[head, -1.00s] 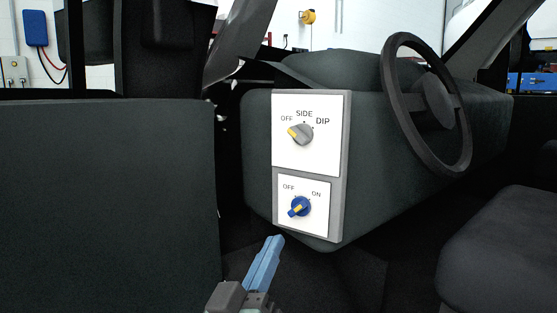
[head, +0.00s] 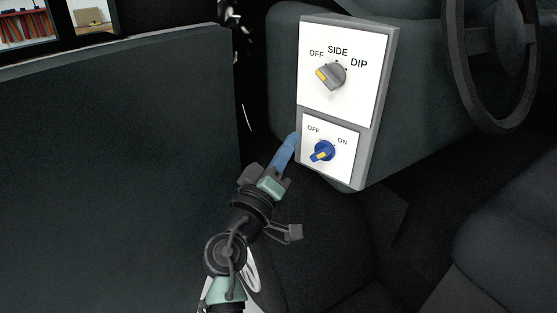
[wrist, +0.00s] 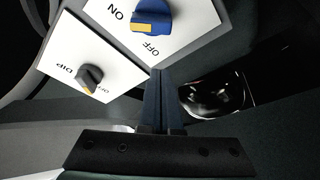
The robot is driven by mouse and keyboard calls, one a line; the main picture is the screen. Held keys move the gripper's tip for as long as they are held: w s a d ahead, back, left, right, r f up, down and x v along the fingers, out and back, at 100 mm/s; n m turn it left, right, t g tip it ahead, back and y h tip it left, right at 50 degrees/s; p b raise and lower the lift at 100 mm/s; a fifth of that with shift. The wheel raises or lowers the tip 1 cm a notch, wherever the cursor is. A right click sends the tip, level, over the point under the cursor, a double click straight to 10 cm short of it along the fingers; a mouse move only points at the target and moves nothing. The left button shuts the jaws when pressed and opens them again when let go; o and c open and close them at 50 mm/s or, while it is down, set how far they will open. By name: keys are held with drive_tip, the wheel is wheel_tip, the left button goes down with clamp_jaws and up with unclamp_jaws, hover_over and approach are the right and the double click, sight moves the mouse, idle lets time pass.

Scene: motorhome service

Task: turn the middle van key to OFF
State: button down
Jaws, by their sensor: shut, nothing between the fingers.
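The blue key switch (head: 324,150) with a yellow mark sits on the lower white plate (head: 345,172), labelled OFF at upper left and ON at upper right. Its bar slants from lower left to upper right, the upper end toward the ON side. The blue key also shows at the top of the wrist view (wrist: 153,14). My gripper (head: 293,138) is shut and empty, its blue fingers pointing up at the plate's left edge, left of the key and apart from it. In the wrist view the fingertips (wrist: 157,72) lie below the OFF label; contact with the plate cannot be told.
Above is a grey knob (head: 331,75) marked OFF, SIDE, DIP, its yellow end toward OFF. A steering wheel (head: 453,50) is at right, with a dark seat (head: 510,235) below it. A large dark panel (head: 110,170) fills the left. Room in front of the switches is open.

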sight(322, 153)
drive_tip(key=shift+x, duration=0.95)
drive_tip(key=shift+s+d+f, duration=0.25)
drive_tip(key=shift+d+f, duration=0.25)
drive_tip(key=shift+f, duration=0.05)
drive_tip(key=shift+s+d+f, duration=0.2)
drive_tip(key=shift+d+f, duration=0.3)
drive_tip(key=shift+s+d+f, duration=0.2)
drive_tip(key=shift+d+f, duration=0.05)
drive_tip(key=shift+f, duration=0.1)
drive_tip(key=shift+w, duration=0.15)
drive_tip(key=shift+n, duration=0.4)
